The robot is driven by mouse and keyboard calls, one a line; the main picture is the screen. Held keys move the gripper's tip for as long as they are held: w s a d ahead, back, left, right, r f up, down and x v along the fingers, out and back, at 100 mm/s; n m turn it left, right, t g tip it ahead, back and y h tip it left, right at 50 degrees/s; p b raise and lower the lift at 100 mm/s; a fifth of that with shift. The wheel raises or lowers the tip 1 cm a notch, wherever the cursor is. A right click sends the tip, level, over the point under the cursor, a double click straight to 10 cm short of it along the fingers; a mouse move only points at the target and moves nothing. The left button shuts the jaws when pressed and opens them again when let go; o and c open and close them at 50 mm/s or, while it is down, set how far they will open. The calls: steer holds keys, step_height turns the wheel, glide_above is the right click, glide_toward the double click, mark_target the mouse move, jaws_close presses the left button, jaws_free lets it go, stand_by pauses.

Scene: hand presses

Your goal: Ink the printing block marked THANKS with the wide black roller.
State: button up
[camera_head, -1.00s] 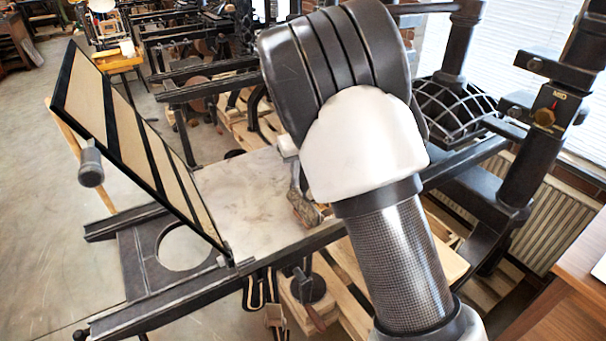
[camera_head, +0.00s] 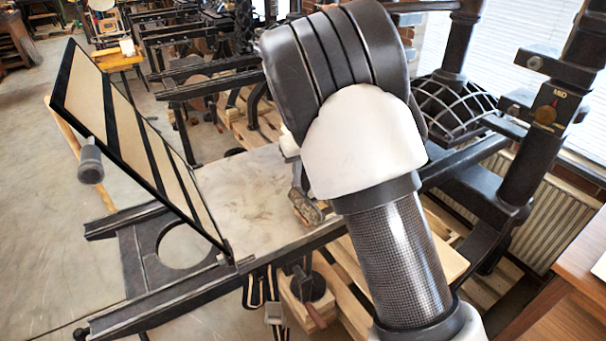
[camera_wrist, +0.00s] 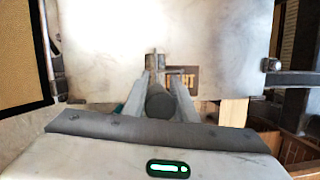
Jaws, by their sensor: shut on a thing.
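In the wrist view my gripper (camera_wrist: 165,82) is shut on a dark grey cylindrical handle (camera_wrist: 159,102), which looks like a roller's. The far end of the tool is partly hidden, so I cannot tell its width. A brownish block with raised letters (camera_wrist: 182,78) lies on the pale press bed (camera_wrist: 110,45), just beyond the fingers and slightly right. The letters are small and partly covered; some look like "HT", and I cannot read the whole word. In the head view a brown block (camera_head: 307,208) sits near the bed's front edge, and my arm hides the gripper.
A hinged frame with tan panels and black bars (camera_head: 128,135) stands tilted up at the bed's left. Dark press rails (camera_head: 165,305) run along the front. A press column (camera_head: 540,140) stands at right, beside a wooden table (camera_head: 580,265). The bed's left part is clear.

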steer(key=shift+w+d+p, duration=1.35)
steer(key=shift+w+d, duration=1.4)
steer(key=shift+d, duration=1.25)
steer(key=shift+s+a+p, duration=0.2)
steer(key=shift+s+a, duration=0.75)
steer(key=shift+a, duration=0.45)
steer(key=shift+s+a+p, duration=0.2)
steer(key=shift+s+a, duration=0.8)
steer(key=shift+a, duration=0.45)
steer(key=shift+s+a+p, duration=0.2)
steer(key=shift+s+a, duration=0.75)
steer(key=shift+a, duration=0.45)
steer(key=shift+w+d, duration=2.9)
steer(key=shift+d, duration=1.35)
steer(key=shift+s+a+r, duration=0.1)
steer(key=shift+s+a, duration=0.85)
steer(key=shift+a, duration=0.45)
steer(key=shift+s+a+f, duration=0.1)
steer(key=shift+s+a, duration=0.85)
steer(key=shift+a, duration=0.5)
steer(key=shift+s+a+r, duration=0.1)
steer(key=shift+s+a, duration=0.85)
steer(key=shift+a, duration=0.45)
